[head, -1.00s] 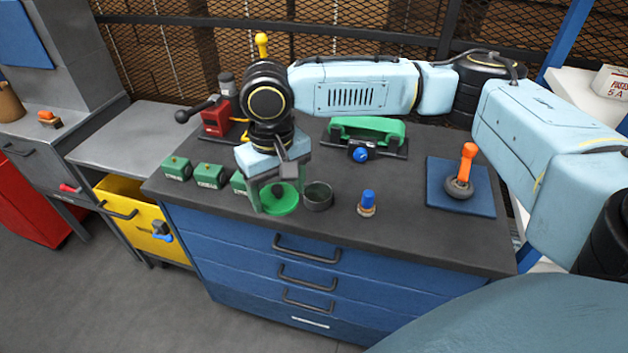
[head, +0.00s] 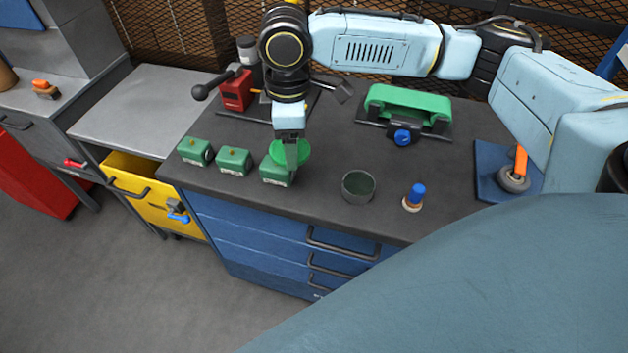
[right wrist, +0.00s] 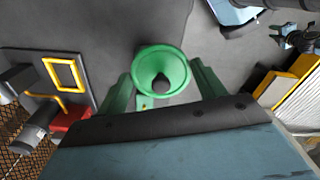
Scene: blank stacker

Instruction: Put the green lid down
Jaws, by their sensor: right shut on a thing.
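The round green lid (head: 303,151) is in my right gripper (head: 291,162), near the rightmost green block in the head view. In the right wrist view the lid (right wrist: 147,62) sits between the two fingers, with a dark knob (right wrist: 161,84) at its middle. The gripper is shut on the lid; the fingers hide part of it in the head view. Its height above the worktop is hard to tell. An open dark grey cup (head: 358,187) stands upright to the right of the lid, apart from it. My left gripper is not in view.
Green blocks (head: 234,161) stand in a row at the worktop's left. A red device (head: 236,90) is behind them. An open yellow drawer (head: 150,205) is at left.

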